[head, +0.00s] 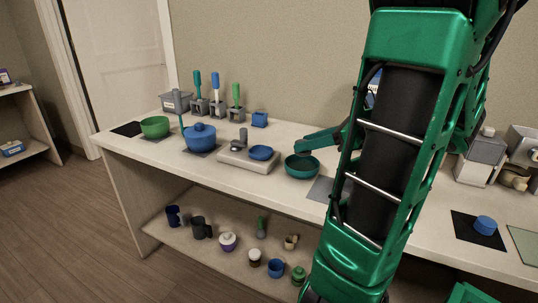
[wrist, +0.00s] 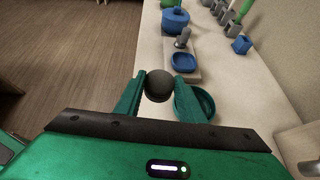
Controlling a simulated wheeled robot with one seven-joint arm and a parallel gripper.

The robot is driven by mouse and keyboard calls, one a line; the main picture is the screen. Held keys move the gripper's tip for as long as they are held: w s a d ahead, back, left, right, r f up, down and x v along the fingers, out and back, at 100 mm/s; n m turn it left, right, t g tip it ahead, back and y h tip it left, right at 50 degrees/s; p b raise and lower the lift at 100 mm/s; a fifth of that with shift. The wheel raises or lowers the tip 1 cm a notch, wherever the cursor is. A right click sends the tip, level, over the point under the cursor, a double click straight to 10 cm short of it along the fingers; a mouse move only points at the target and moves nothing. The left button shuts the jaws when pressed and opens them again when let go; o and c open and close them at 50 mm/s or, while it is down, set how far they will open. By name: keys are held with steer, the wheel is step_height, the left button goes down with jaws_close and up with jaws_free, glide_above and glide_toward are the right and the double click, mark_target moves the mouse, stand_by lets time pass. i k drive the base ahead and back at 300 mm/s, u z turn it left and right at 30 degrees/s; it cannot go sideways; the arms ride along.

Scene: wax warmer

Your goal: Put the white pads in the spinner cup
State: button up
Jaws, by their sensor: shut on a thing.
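My gripper (wrist: 159,95) is shut on a dark round thing (wrist: 158,84), which sits between its two green fingers. In the head view my gripper (head: 306,143) hangs above the teal bowl (head: 302,172). In the wrist view the teal bowl (wrist: 193,105) is just to the right of the held thing, partly behind the right finger. I cannot make out any white pads for certain. I cannot tell which vessel is the spinner cup. A small blue cup (head: 259,119) stands at the back of the counter.
A scale with a blue dish (head: 261,152), a blue lidded pot (head: 200,137) and a green bowl (head: 155,126) stand left of the teal bowl. Upright-handled tools stand behind. Mugs and jars fill the lower shelf (head: 180,248). My arm hides part of the counter.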

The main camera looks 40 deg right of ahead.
mark_target(261, 154)
steer(key=u, duration=1.25)
steer(key=i, duration=2.05)
steer(key=z, duration=2.45)
